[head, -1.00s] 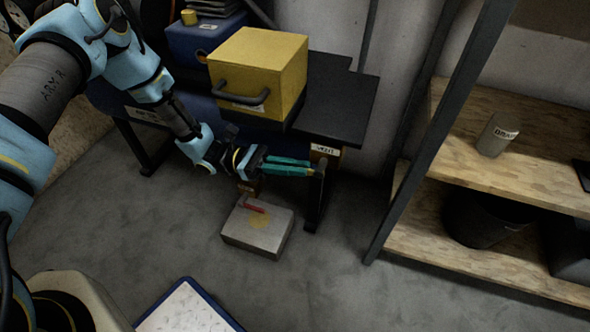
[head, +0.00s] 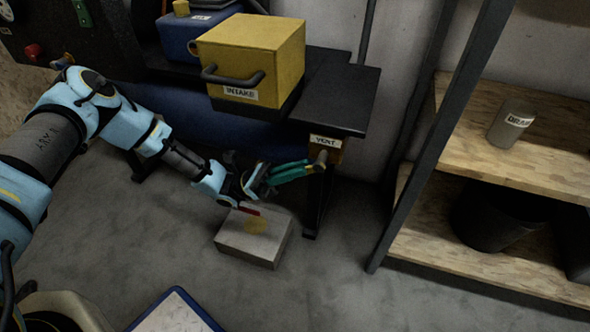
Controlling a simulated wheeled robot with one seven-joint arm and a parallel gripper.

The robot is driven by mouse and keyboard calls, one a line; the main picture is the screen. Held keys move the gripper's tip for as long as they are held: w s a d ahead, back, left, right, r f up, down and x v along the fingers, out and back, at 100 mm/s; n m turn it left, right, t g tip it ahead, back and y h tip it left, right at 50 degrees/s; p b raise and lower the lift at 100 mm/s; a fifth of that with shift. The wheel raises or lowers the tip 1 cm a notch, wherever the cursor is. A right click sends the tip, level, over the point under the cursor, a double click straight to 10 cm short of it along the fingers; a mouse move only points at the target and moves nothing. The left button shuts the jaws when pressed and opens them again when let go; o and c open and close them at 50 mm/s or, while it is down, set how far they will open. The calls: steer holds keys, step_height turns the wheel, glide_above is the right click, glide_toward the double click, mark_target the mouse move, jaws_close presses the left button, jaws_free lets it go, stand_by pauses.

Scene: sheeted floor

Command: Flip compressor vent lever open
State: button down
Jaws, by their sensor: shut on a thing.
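The VENT label (head: 325,141) sits on a brass-coloured fitting (head: 331,155) under the right end of the black shelf of the compressor. My gripper (head: 318,166) reaches in from the left with its teal fingers pointing right. Its fingertips are shut on the vent lever at this fitting, just below the label. The fingers and the dim light hide most of the lever, so its exact angle cannot be told.
A yellow INTAKE box (head: 255,60) stands above my arm. A grey block (head: 254,238) lies on the floor below, with a red bar (head: 243,210) just over it, partly behind my gripper. A wooden shelf rack (head: 480,150) stands at right.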

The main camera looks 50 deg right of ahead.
steer(key=c, duration=0.9)
jaws_free()
steer(key=shift+c, duration=0.2)
steer(key=v, duration=1.1)
steer(key=shift+r, duration=0.1)
steer(key=shift+c, duration=0.2)
